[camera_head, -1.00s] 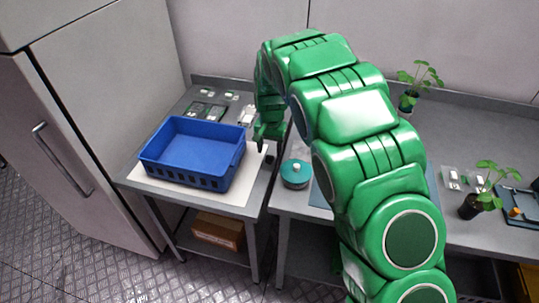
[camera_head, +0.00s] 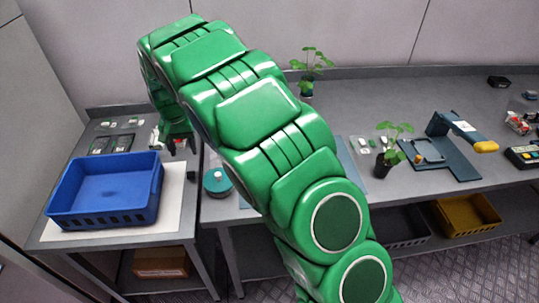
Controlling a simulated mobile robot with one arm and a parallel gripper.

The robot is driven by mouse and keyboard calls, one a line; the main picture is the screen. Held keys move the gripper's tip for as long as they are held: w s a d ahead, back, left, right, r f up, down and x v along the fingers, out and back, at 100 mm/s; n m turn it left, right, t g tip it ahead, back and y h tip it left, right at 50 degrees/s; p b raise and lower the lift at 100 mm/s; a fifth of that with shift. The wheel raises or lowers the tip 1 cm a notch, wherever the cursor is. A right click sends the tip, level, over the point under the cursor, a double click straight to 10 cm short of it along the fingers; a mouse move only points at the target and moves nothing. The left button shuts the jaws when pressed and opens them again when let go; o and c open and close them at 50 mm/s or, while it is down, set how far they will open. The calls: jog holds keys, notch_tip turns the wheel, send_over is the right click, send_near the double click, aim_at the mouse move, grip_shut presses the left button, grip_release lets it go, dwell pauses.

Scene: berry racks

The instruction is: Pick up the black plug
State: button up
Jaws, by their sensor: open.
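My gripper (camera_head: 179,147) hangs at the end of my green arm, over the right part of the left table, beside the blue crate. It is open, and I see nothing held in it. I cannot make out the black plug for certain; my gripper and arm hide part of the table around there. A small black box-like object (camera_head: 498,82) lies at the far back right of the long bench, far from my gripper. It is too small to tell what it is.
A blue crate (camera_head: 104,215) stands on a white sheet (camera_head: 172,205) on the left table. A teal round container (camera_head: 216,181) is right of my gripper. Potted plants (camera_head: 385,160), a dark blue fixture (camera_head: 452,160) and a yellow-and-black device (camera_head: 522,156) stand on the bench.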

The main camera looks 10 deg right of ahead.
notch_tip(320, 180, up, 10)
jog(key=w+d, duration=0.1)
jog(key=d, duration=1.4)
jog(key=s+d, duration=0.5)
jog(key=d, duration=0.6)
jog(key=s+d+m, duration=0.1)
jog(key=s+d, duration=0.5)
jog(key=d, duration=0.4)
jog(key=s+d, duration=0.5)
jog(key=d, duration=0.6)
notch_tip(320, 180, down, 5)
jog(key=shift+s+a+r, duration=0.1)
jog(key=shift+a+r, duration=0.05)
jog(key=shift+s+f, duration=0.2)
jog(key=shift+f, duration=1.9)
jog(key=shift+s+f, duration=0.2)
jog(key=shift+f, duration=1.85)
grip_shut()
